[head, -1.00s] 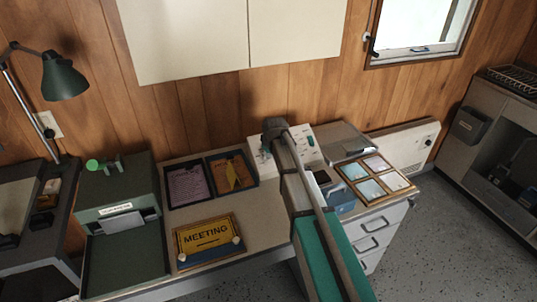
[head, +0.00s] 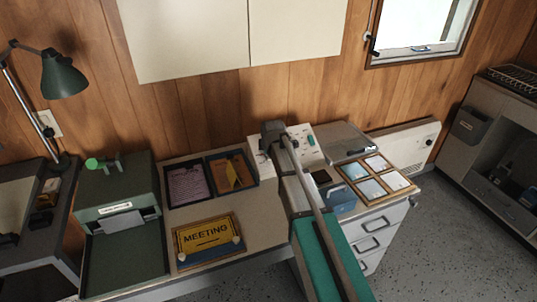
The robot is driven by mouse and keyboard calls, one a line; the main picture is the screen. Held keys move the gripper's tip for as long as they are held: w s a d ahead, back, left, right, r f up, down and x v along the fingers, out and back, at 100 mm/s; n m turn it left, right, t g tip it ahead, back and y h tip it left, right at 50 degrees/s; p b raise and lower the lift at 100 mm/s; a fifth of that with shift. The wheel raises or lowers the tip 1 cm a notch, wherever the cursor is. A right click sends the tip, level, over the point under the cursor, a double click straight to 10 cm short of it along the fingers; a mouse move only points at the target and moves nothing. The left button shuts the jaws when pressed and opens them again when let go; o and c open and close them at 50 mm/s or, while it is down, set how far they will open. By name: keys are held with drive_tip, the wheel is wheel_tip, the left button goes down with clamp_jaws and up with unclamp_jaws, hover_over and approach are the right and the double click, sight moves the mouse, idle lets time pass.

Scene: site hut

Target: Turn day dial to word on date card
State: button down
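A white panel (head: 306,150) with small dark marks and a green knob-like part (head: 308,141) stands at the back of the desk, against the wood wall. It may carry the day dial, but its lettering is too small to read. My arm crosses in front of the panel and hides its middle. The dark end of my arm, with my gripper (head: 272,133), is at the panel's left part; its fingers cannot be made out, nor whether they touch anything. I cannot pick out the date card for certain; a frame with several pale cards (head: 351,171) lies to the right.
A yellow MEETING sign (head: 206,234) lies at the desk's front. Two dark trays with a pink sheet (head: 188,184) and an orange sheet (head: 232,171) lie behind it. A green machine (head: 117,190) stands left, a blue box (head: 341,196) right of my arm.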

drive_tip(key=shift+n, duration=0.9)
drive_tip(key=shift+c, duration=1.6)
unclamp_jaws()
